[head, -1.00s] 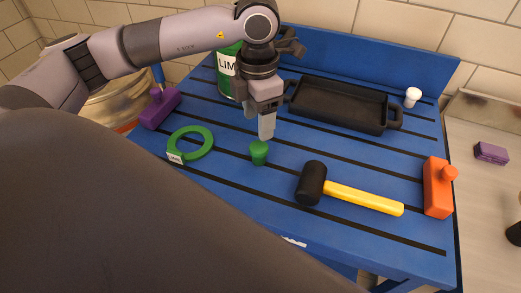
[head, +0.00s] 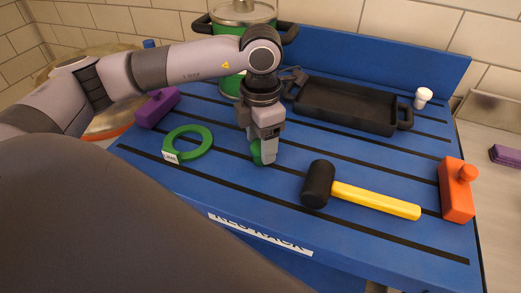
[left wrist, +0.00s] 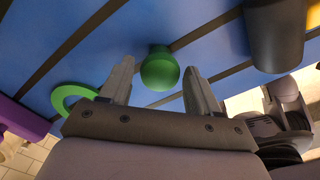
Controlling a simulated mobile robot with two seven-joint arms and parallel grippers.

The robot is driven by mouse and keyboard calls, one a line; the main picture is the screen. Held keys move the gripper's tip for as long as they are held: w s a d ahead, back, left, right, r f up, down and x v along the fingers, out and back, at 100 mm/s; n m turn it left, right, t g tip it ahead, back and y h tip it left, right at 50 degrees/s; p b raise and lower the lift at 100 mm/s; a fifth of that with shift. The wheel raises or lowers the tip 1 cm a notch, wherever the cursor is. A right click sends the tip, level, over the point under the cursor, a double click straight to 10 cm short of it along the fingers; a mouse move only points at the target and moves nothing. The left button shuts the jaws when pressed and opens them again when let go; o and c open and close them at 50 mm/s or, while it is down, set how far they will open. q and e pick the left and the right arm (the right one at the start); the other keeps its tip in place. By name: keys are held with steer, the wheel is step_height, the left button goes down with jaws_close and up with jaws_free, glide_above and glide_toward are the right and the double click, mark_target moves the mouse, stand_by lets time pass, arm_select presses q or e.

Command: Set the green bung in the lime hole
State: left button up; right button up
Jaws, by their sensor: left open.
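The green bung (head: 256,152) stands on the blue slatted bench, partly hidden by a finger of my left gripper (head: 263,158). The left wrist view shows the bung (left wrist: 160,70) round end toward me, between the two spread fingertips of my open left gripper (left wrist: 158,78). Clear gaps show on both sides of it, and no finger touches it there. A flat green ring (head: 207,148) with a white tag, its lettering too small to read surely, lies left of the bung; blue bench shows through its opening. My right gripper is in neither view.
A black-headed mallet (head: 375,200) with a yellow handle lies right of the bung. A black tray (head: 345,108) and a green pot (head: 230,86) stand behind. A purple block (head: 157,107), an orange block (head: 457,190) and a white knob (head: 423,97) are near the edges.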

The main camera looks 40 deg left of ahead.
arm_select(q)
steer(key=c, duration=1)
steer(key=shift+r+p, duration=2.55)
steer(key=shift+r, duration=1.5)
steer(key=shift+f, duration=0.1)
